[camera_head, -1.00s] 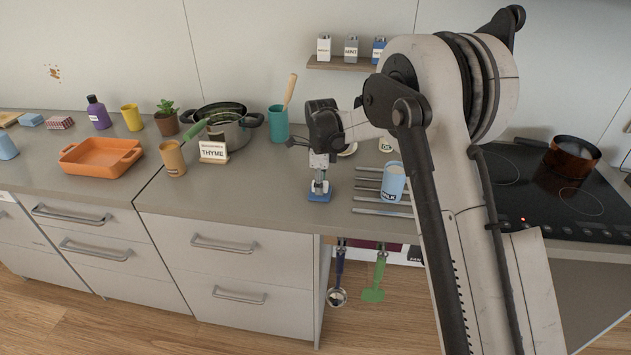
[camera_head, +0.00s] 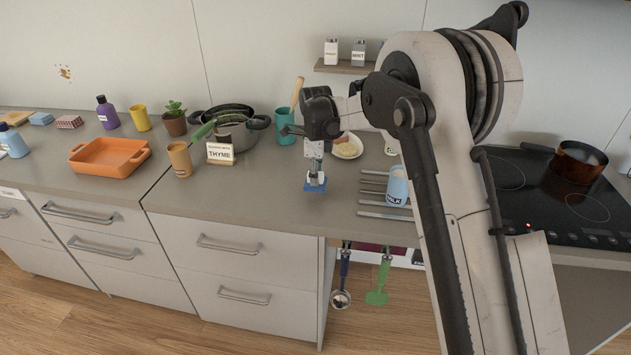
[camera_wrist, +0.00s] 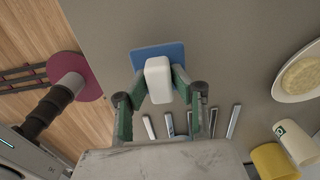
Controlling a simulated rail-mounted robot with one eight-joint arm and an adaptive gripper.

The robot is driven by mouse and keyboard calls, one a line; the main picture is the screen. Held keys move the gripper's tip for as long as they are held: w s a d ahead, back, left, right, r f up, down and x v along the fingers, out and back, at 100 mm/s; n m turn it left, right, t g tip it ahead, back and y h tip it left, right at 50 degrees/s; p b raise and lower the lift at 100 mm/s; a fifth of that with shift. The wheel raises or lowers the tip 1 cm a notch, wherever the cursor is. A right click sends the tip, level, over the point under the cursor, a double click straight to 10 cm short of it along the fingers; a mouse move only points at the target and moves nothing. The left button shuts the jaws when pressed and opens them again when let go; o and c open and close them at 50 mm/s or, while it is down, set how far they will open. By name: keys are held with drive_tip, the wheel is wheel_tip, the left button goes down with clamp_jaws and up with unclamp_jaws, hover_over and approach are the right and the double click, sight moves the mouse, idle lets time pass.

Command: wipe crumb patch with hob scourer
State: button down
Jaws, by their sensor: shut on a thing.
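The scourer is a blue pad (camera_head: 315,186) with a white grip, at the front middle of the counter in the head view. In the wrist view its blue pad (camera_wrist: 140,59) and white grip (camera_wrist: 158,80) show clearly. My gripper (camera_wrist: 159,88) is shut on the white grip, with a finger on each side and the pad beyond the tips. In the head view my gripper (camera_head: 315,163) points down, and the pad appears to be slightly above the counter. A brown speckled patch (camera_head: 64,72), which looks like the crumb patch, is on the back wall at the far left.
A metal rack (camera_head: 376,198) and milk cup (camera_head: 397,186) stand right of the scourer; a food plate (camera_head: 346,146) is behind. Bare counter lies between sign and scourer.

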drive_tip(key=shift+r+p, duration=0.55)
drive_tip(key=shift+r, duration=1.45)
drive_tip(key=shift+s, duration=0.1)
